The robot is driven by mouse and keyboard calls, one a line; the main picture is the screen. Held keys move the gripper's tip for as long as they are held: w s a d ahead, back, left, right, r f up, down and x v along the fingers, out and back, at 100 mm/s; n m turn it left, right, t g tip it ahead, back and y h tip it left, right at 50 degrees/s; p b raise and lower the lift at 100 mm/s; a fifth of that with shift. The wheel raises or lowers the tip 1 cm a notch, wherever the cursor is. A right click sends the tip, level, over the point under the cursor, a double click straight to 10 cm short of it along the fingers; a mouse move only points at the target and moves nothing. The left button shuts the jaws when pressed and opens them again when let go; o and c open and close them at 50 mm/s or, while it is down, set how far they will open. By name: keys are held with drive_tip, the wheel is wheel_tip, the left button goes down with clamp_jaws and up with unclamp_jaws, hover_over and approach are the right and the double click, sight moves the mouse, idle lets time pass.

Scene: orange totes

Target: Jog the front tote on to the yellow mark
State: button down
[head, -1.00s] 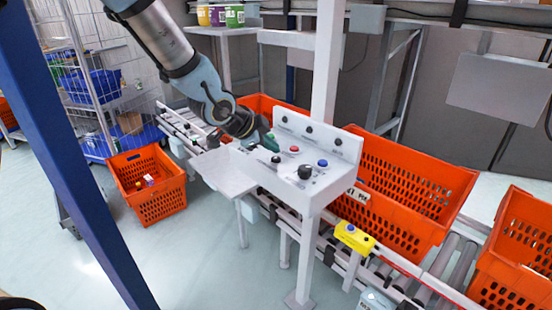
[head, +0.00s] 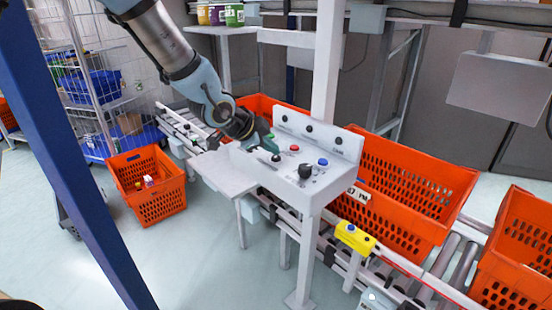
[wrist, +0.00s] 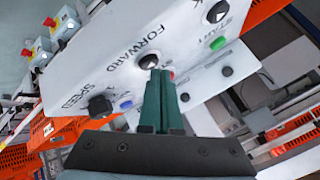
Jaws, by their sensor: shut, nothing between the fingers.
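My gripper (head: 270,143) is over the left end of the white control panel (head: 300,180), its dark green fingers together and empty. In the wrist view the fingertips (wrist: 159,73) are right by a black button (wrist: 148,62) beside the word FORWARD; I cannot tell if they touch it. The panel also has a red button (head: 294,148), a blue button (head: 323,163) and a black knob (head: 305,171). An orange tote (head: 415,185) with a white label sits on the roller conveyor behind the panel. I cannot make out a yellow mark.
Another orange tote (head: 520,245) stands at the right and one (head: 258,103) behind the panel at the left. An orange tote (head: 150,195) with small items is on the floor.

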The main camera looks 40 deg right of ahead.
sight(272, 159)
drive_tip(key=shift+f+b, duration=0.45)
drive_tip(key=shift+f, duration=0.05)
idle(0.5)
drive_tip(key=shift+r, duration=0.1)
drive_tip(key=shift+r+p, duration=0.8)
drive_tip(key=shift+p, duration=0.05)
drive_tip(key=shift+r, duration=0.1)
wheel_tip(272, 159, up, 5)
drive_tip(key=p, duration=0.4)
drive_tip(key=shift+p, duration=0.3)
idle(0.5)
